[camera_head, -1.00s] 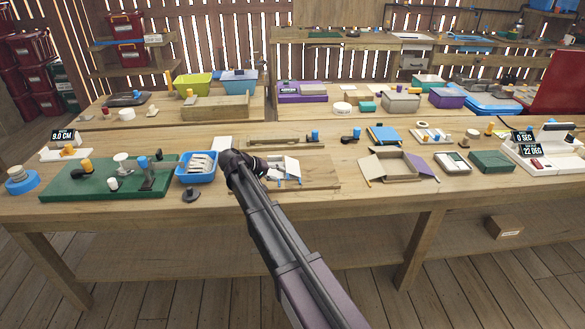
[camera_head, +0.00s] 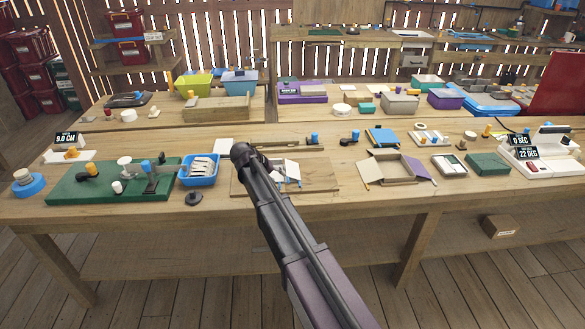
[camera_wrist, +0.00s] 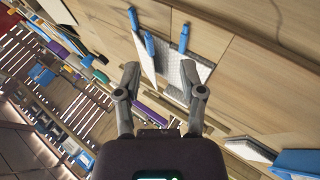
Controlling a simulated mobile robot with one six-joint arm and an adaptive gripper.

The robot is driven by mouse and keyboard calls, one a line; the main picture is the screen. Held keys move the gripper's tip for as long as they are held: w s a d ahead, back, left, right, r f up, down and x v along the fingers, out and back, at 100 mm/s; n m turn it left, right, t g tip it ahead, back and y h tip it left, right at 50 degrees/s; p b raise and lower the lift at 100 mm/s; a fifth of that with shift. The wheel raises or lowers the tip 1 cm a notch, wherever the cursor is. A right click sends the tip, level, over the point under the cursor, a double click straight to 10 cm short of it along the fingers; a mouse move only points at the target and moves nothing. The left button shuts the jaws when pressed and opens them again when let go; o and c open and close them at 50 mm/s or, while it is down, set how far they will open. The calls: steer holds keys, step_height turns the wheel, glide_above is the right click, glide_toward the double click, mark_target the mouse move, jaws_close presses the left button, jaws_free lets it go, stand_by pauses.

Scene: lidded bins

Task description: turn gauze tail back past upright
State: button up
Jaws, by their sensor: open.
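The gauze piece shows in the wrist view as a pale grey, finely patterned sheet (camera_wrist: 188,76) with a white flap (camera_wrist: 145,58) beside it. I cannot tell for sure which part is the tail. Several blue clips or pegs (camera_wrist: 150,44) stand around it. In the head view the white flap (camera_head: 291,168) stands raised on a wooden board (camera_head: 320,178), partly hidden by my arm. My gripper (camera_wrist: 160,80) is open, its two fingers spread on either side of the sheet's near part in the picture. Contact cannot be told. In the head view my wrist hides the fingers.
A blue tray of white strips (camera_head: 198,169) stands left of my wrist, beside a green board (camera_head: 120,182) with knobs. An open cardboard box (camera_head: 390,165) lies to the right. A dark round knob (camera_head: 194,197) sits near the table's front edge.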

steer(key=y+p, duration=0.1)
steer(key=y, duration=0.1)
steer(key=r+y+p, duration=0.1)
steer(key=y+p, duration=0.1)
steer(key=shift+m, duration=0.4)
steer(key=shift+r+y+p, duration=0.15)
steer(key=shift+y+p, duration=0.25)
steer(key=shift+y, duration=1)
jaws_close()
steer(key=shift+w+d, duration=0.25)
steer(key=shift+d, duration=0.7)
steer(key=shift+w+d, duration=0.2)
steer(key=shift+d, duration=0.75)
